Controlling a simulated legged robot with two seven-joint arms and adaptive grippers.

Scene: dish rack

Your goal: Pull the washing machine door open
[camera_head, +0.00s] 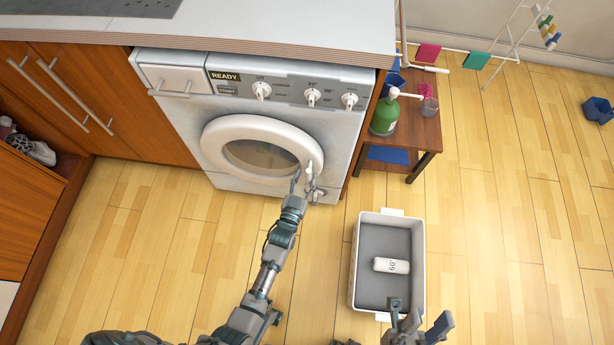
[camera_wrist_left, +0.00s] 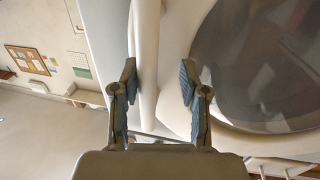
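The white washing machine (camera_head: 285,110) stands under the counter. Its round door (camera_head: 222,137) with dark glass looks shut. The pale door handle (camera_head: 309,169) is on the door's right side. My left gripper (camera_head: 308,189) is at that handle. In the left wrist view, my left gripper (camera_wrist_left: 158,82) has its fingers apart, with the pale handle bar (camera_wrist_left: 146,50) between them. The bar is close to the left finger; I cannot tell if they touch. The door's glass (camera_wrist_left: 262,65) lies to the right. My right gripper (camera_head: 418,318) is open and empty at the bottom.
A white-rimmed basket (camera_head: 419,250) with a white cylinder (camera_head: 391,265) in it stands on the floor right of my left arm. A small wooden table (camera_head: 420,128) with a green bottle (camera_head: 385,115) stands right of the machine. The floor before the door is clear except for my arm.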

